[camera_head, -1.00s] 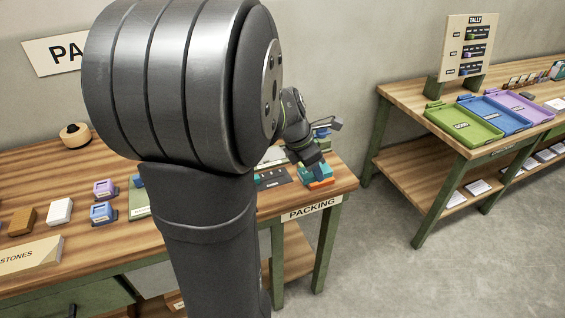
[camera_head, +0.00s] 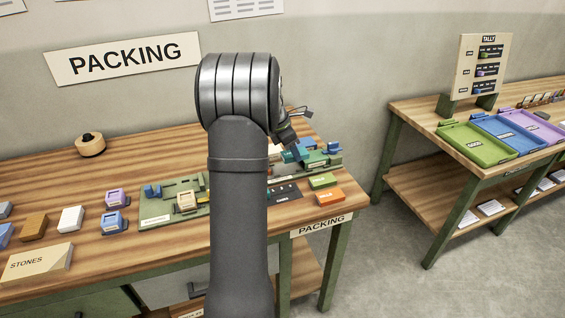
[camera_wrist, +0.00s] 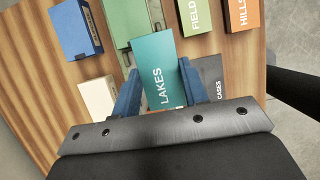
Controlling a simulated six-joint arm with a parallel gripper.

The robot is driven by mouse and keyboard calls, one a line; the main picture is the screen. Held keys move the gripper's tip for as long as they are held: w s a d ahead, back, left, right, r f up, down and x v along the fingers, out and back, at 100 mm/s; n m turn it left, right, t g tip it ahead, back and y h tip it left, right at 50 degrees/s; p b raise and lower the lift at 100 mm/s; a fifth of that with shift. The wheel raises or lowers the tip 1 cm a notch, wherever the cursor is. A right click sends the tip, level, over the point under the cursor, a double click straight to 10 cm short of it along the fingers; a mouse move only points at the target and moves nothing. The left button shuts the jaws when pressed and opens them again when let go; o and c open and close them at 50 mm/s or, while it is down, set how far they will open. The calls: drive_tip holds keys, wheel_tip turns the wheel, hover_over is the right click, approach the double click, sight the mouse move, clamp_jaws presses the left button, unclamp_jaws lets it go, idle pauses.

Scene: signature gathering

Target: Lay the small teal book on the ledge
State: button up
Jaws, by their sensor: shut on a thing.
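The small teal book (camera_wrist: 158,78), lettered LAKES, lies between the two blue fingers of my gripper (camera_wrist: 157,88) in the wrist view. The fingers are shut on its sides. In the head view, the teal book (camera_head: 294,155) is in my gripper (camera_head: 291,148) near the back right of the packing table, close to a green fixture (camera_head: 322,160) with blue parts. The green fixture (camera_wrist: 121,22) also shows beyond the book in the wrist view. I cannot tell clearly which part is the ledge, or whether the book touches it.
A green book (camera_head: 322,181), lettered FIELD, and an orange book (camera_head: 330,197), lettered HILLS, lie near the table's right edge. A dark panel (camera_head: 284,193) lies beside them. A blue block (camera_wrist: 75,30) and a white block (camera_wrist: 98,96) stand left in the wrist view.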

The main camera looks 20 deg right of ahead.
sight(286, 168)
drive_tip(key=w+a+f, duration=0.2)
drive_tip(key=w, duration=0.1)
drive_tip(key=shift+w+a+f, duration=0.2)
drive_tip(key=shift+f, duration=2.05)
drive_tip(key=shift+f, duration=0.15)
drive_tip(key=o, duration=1)
drive_tip(key=shift+c, duration=0.2)
drive_tip(key=v, duration=1.2)
